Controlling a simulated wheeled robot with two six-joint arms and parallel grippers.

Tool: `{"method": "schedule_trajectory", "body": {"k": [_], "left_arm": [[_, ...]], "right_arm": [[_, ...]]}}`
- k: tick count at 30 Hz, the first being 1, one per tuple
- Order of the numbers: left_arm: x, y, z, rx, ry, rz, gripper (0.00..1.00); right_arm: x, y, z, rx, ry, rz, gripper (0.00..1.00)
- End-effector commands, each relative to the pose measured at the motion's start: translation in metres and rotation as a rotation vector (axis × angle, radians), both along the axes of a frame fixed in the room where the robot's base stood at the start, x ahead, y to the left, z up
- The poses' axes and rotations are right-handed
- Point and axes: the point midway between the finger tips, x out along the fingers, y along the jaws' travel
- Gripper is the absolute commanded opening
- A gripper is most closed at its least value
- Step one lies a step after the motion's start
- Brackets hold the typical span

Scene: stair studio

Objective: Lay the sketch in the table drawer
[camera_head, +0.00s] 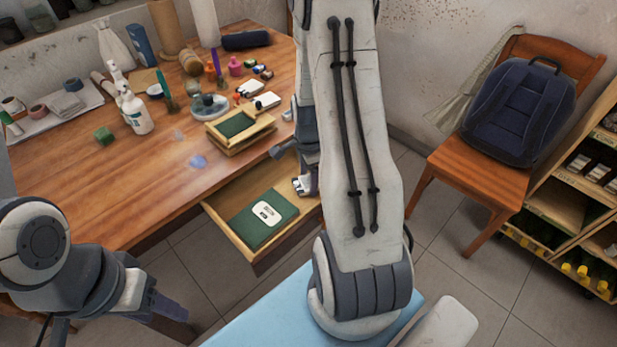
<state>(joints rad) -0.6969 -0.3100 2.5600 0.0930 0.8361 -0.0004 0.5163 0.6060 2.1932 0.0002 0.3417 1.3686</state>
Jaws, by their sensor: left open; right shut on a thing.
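The table drawer (228,234) is pulled out from the wooden table (75,175). A green book-like thing with a white label (263,218) lies flat inside it. I cannot make out a sketch. My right arm crosses the middle of the view and hides the drawer's right part. My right gripper (292,160), mostly hidden, is by the table edge above the back of the drawer. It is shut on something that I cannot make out. My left gripper (170,308) is low at the left in front of the table, open, with its fingertips unclear.
Two stacked wooden trays (232,143) with a green inside stand on the table just behind the drawer. Bottles (136,112), jars and rolls crowd the table's back. A chair (497,178) with a dark backpack (520,108) and a shelf (570,187) stand at right.

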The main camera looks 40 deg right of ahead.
Motion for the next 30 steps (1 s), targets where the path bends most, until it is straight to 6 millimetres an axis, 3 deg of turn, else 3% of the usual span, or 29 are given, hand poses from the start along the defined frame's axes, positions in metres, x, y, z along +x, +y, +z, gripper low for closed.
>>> {"method": "schedule_trajectory", "body": {"k": [1, 3, 13, 24, 30], "left_arm": [[0.000, 0.000, 0.000, 0.000, 0.000, 0.000, 0.54], [0.000, 0.000, 0.000, 0.000, 0.000, 0.000, 0.54], [0.000, 0.000, 0.003, 0.000, 0.000, 0.000, 0.54], [0.000, 0.000, 0.016, 0.000, 0.000, 0.000, 0.54], [0.000, 0.000, 0.021, 0.000, 0.000, 0.000, 0.54]], "right_arm": [[0.000, 0.000, -0.001, 0.000, 0.000, 0.000, 0.83], [0.000, 0.000, 0.000, 0.000, 0.000, 0.000, 1.00], [0.000, 0.000, 0.009, 0.000, -0.001, 0.000, 1.00], [0.001, -0.001, 0.084, -0.003, -0.005, 0.000, 1.00], [0.001, 0.000, 0.114, -0.002, -0.003, 0.000, 1.00]]}}
